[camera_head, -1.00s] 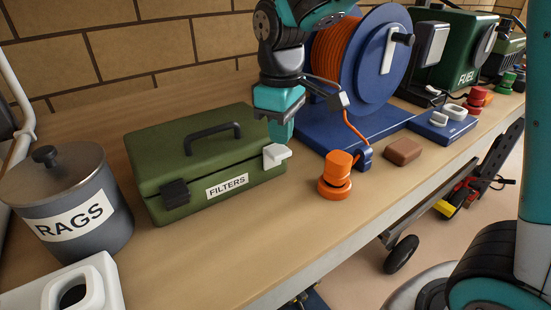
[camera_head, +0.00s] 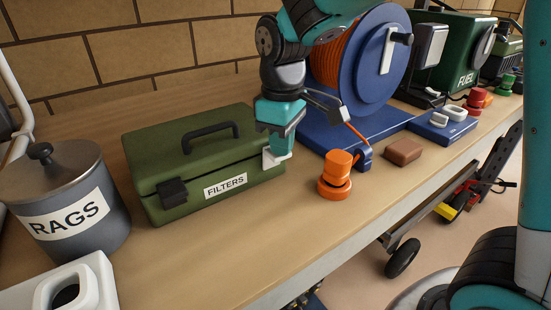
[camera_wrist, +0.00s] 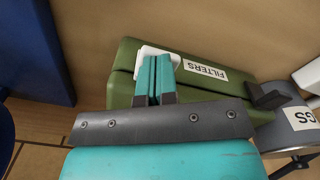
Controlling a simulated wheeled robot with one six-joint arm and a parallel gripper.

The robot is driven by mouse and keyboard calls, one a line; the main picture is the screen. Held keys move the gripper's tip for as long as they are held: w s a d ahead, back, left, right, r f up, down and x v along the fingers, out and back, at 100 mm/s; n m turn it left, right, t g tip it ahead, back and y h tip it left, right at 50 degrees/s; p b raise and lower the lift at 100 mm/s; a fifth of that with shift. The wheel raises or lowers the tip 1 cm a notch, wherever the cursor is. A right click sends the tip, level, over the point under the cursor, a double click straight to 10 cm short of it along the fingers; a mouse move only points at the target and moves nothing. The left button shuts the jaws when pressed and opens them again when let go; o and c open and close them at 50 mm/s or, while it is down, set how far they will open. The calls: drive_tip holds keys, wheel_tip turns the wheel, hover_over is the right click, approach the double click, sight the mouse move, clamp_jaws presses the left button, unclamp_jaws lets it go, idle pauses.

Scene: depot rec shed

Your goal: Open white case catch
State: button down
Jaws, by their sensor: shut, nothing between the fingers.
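The green FILTERS case (camera_head: 205,165) stands on the workbench with its lid down. Its white catch (camera_head: 268,160) is at the front right corner, and a black catch (camera_head: 173,192) is at the front left. My gripper (camera_head: 279,148) is shut and empty, pointing down at the white catch and partly hiding it. In the wrist view my closed fingertips (camera_wrist: 154,60) overlap the white catch (camera_wrist: 146,49) on the case (camera_wrist: 125,75). Whether they touch it I cannot tell.
A grey RAGS tin (camera_head: 70,215) stands left of the case. The blue hose reel (camera_head: 366,55) is close behind my gripper on the right. An orange knob (camera_head: 335,175) and brown block (camera_head: 403,151) are to the right. The bench front (camera_head: 235,235) is clear.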

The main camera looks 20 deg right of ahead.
drive_tip(key=shift+s+d+f+b, duration=0.1)
drive_tip(key=shift+s+f+b, duration=0.25)
drive_tip(key=shift+f, duration=0.2)
drive_tip(key=shift+s+f+b, duration=0.25)
drive_tip(key=shift+s+f, duration=0.1)
drive_tip(key=shift+f, duration=0.2)
drive_tip(key=shift+s+f, duration=0.1)
drive_tip(key=shift+f, duration=0.15)
drive_tip(key=shift+w+f, duration=0.15)
drive_tip(key=shift+w, duration=0.35)
drive_tip(key=shift+s+r+p, duration=0.35)
drive_tip(key=shift+s+r, duration=0.15)
drive_tip(key=shift+s, duration=0.1)
wheel_tip(320, 180, up, 8)
drive_tip(key=s+p, duration=0.2)
drive_tip(key=p, duration=0.6)
drive_tip(key=shift+d, duration=0.3)
